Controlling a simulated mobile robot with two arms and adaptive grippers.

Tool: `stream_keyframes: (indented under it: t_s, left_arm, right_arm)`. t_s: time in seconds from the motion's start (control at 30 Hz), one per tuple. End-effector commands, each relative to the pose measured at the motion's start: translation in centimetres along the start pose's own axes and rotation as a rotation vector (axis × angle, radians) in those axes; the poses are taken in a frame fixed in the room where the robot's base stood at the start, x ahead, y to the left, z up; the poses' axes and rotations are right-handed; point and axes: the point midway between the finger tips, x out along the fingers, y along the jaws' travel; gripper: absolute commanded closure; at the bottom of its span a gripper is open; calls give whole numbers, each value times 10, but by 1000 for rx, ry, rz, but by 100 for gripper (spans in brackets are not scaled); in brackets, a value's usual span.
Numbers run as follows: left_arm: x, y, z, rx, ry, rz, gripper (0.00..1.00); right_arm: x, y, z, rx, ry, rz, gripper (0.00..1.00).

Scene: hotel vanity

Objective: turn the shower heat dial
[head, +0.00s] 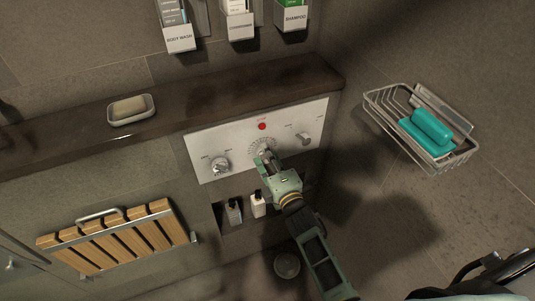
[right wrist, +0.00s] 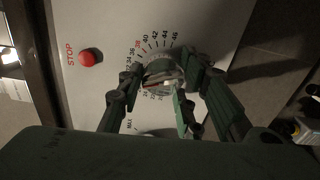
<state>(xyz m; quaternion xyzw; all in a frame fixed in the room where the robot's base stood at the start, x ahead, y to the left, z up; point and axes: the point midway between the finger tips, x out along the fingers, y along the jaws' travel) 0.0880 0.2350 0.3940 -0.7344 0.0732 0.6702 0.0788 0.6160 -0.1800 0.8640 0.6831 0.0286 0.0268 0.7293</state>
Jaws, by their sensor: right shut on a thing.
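The shower heat dial (head: 264,147) is the middle knob on a white control panel (head: 312,115), below a red stop button (head: 262,126). In the right wrist view the dial (right wrist: 162,72) is a round metal knob ringed by a numbered scale, with numbers such as 38 to 46 readable. My right gripper (head: 268,160) is at the dial, its fingers (right wrist: 158,88) on both sides of the knob and shut on it. The fingers hide part of the dial and scale. My left gripper is not in view.
Another knob (head: 220,165) is left of the dial and a small lever (head: 304,138) is right of it. A dark ledge (head: 230,98) with a soap dish (head: 131,110) runs above. A niche with small bottles (head: 258,204) lies below. A wire basket (head: 376,101) hangs at right.

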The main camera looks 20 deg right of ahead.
Motion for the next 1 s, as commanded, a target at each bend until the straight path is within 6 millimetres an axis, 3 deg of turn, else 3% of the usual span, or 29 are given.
stream_keyframes:
  t_s: [0.03,0.33,0.37,0.53,0.83,1.0]
  left_arm:
    - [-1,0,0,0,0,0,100]
    - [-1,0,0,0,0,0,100]
    - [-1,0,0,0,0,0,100]
    - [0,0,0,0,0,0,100]
    - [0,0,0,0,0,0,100]
    - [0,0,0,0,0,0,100]
  right_arm:
    - [3,10,0,2,1,21,93]
    - [3,10,0,2,1,21,93]
    - [3,10,0,2,1,21,65]
    - [3,9,0,1,1,18,51]
    - [0,4,0,1,0,9,51]
    - [-19,3,0,1,0,7,51]
